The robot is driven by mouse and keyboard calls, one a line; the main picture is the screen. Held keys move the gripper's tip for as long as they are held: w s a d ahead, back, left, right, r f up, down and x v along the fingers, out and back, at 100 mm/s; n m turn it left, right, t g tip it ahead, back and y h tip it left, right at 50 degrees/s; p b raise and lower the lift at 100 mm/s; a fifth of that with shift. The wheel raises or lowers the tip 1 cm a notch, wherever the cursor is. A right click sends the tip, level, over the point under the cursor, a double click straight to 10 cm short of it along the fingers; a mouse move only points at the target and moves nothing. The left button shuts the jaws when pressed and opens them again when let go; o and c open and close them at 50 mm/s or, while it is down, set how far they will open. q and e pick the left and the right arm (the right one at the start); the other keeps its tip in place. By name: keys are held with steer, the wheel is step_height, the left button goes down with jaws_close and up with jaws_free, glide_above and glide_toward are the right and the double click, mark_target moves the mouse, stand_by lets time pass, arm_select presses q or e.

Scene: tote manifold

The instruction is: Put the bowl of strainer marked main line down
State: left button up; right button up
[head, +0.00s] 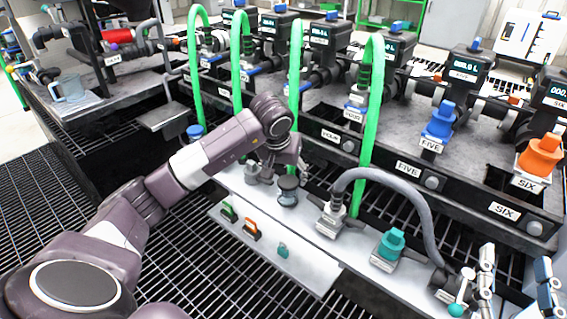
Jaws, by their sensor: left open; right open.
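A small dark, round-topped cylinder (288,191), which looks like a strainer bowl, stands upright on the pale ledge near the middle. No "main line" marking can be read on it. My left gripper (272,172) is open, pointing down just behind and left of this cylinder. Its fingers are partly hidden by the wrist, and I cannot tell if they touch it. What appears to be my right gripper (515,256) is at the bottom right corner, with its two fingers apart and nothing between them.
Green hoses (371,120) arch up along the manifold, and a grey hose (400,186) bends over the ledge. A lower shelf (300,262) holds small green, orange and teal parts. A jug (70,87) stands on the left bench. Open grating floor lies below.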

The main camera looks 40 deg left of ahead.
arm_select(q)
steer(key=p+v, duration=0.1)
steer(key=v, duration=0.4)
arm_select(e)
step_height(320, 180, down, 7)
steer(key=g+h, duration=0.1)
steer(key=g, duration=0.2)
steer(key=shift+w+d+g, duration=0.2)
steer(key=shift+d+g, duration=0.1)
steer(key=shift+d, duration=0.1)
